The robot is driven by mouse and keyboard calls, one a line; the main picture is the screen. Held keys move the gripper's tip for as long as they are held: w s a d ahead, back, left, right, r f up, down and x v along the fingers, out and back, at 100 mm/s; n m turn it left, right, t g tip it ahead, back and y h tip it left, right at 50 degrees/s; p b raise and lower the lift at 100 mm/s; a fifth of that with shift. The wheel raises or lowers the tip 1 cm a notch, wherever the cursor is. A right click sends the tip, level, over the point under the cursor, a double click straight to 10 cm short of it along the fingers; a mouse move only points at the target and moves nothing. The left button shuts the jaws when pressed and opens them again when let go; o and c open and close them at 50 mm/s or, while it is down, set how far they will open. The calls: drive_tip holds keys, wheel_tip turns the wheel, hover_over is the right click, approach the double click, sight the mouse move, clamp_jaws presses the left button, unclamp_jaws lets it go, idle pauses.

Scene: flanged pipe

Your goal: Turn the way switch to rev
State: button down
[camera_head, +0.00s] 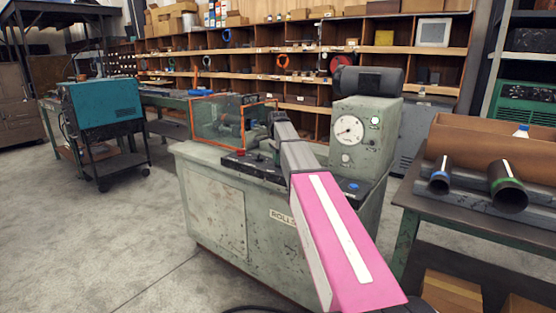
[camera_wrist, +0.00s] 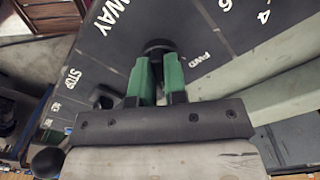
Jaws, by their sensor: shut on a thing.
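The way switch (camera_wrist: 157,45) shows in the wrist view as a dark round knob on a dark panel (camera_wrist: 215,25) with white lettering. "WAY" is printed to its upper left, and a label that looks like "FWD" is to its right. My gripper (camera_wrist: 158,68) has green fingers shut on the knob, one on each side. The rev mark and the knob's pointer cannot be made out. In the head view my arm reaches over the green-grey machine (camera_head: 215,205) and its dark control strip; the switch and fingertips are hidden there.
In the wrist view a "STOP" label and a black ball-ended lever (camera_wrist: 47,161) are at left. The machine has an orange-framed clear guard (camera_head: 218,120) and a gauge housing (camera_head: 362,135). A bench with pipes (camera_head: 508,190) stands at right.

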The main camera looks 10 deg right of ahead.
idle(0.4)
drive_tip(key=c, duration=1.2)
unclamp_jaws()
drive_tip(key=shift+o, duration=0.2)
wheel_tip(320, 180, up, 11)
drive_tip(key=shift+f, duration=0.1)
